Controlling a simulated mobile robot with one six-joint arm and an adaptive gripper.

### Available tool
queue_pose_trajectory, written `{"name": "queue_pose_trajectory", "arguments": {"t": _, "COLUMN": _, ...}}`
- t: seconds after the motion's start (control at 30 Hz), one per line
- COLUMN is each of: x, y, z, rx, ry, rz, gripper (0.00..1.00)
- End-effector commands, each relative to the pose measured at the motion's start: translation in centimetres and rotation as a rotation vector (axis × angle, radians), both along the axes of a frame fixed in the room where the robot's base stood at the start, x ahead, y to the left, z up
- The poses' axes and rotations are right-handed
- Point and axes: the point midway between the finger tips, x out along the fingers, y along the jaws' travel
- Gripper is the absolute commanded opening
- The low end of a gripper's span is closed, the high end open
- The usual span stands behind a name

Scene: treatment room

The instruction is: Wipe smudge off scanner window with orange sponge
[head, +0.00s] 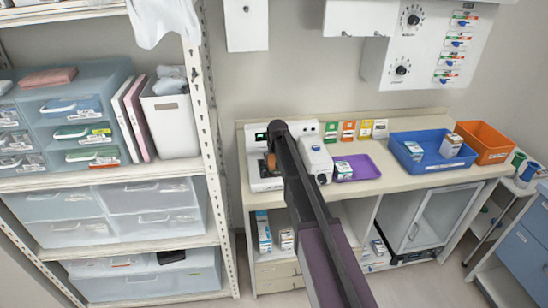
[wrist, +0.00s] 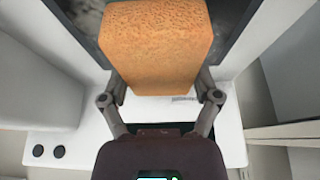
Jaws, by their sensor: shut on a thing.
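The orange sponge (wrist: 155,45) fills the upper middle of the wrist view. My gripper (wrist: 158,85) is shut on it, one finger on each side. Behind the sponge is a dark window (wrist: 236,22) set in the white body of the scanner (wrist: 72,128). The sponge covers much of the window, and I cannot tell whether it touches it. Greyish marks show on the dark surface left of the sponge. In the head view the white scanner (head: 258,183) stands at the left end of the counter, and my arm hides most of the sponge.
A white device (head: 316,158) stands close to the right of the scanner. A purple tray (head: 367,166), a blue bin (head: 428,163) and an orange bin (head: 484,142) sit farther right on the counter (head: 400,183). A metal shelf post (head: 208,130) stands to the left.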

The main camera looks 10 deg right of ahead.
Motion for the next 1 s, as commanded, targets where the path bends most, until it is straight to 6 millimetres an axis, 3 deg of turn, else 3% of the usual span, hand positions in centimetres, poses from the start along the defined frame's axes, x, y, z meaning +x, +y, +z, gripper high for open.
{"name": "queue_pose_trajectory", "arguments": {"t": 0.27, "x": -0.4, "y": 0.0, "z": 0.0, "rx": 0.000, "ry": -0.001, "rz": 0.000, "gripper": 0.42}}
{"name": "queue_pose_trajectory", "arguments": {"t": 0.73, "x": -3.3, "y": -0.1, "z": -0.3, "rx": -0.001, "ry": 0.003, "rz": 0.000, "gripper": 0.43}}
{"name": "queue_pose_trajectory", "arguments": {"t": 1.0, "x": -3.6, "y": -0.1, "z": -0.4, "rx": -0.001, "ry": 0.004, "rz": 0.000, "gripper": 0.43}}
